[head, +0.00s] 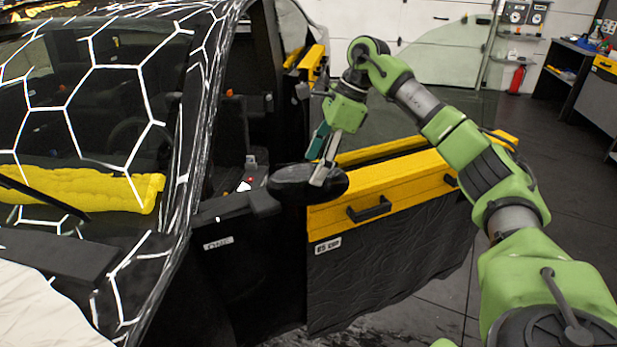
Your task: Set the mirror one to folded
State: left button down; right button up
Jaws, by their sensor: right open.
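The mirror one (292,184) is a black, rounded side mirror on a short arm at the front edge of the car's door opening, with a label reading "ONE" (218,243) on the black panel below it. It sticks out to the right from the car, in front of the yellow door panel. My right gripper (320,170) is open and reaches down over the outer part of the mirror. One grey finger overlaps the mirror's face in the picture; whether it touches cannot be told. My left gripper is not in view.
The open door (385,195) with yellow trim, a black handle and a dark hanging cover stands right behind the mirror. The car's windshield (75,95) with white hexagon lines fills the left. A fire extinguisher (517,79) and workbench stand far back right. Dark floor is clear at right.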

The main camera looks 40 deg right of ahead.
jog(key=v, duration=0.6)
jog(key=shift+r, duration=0.2)
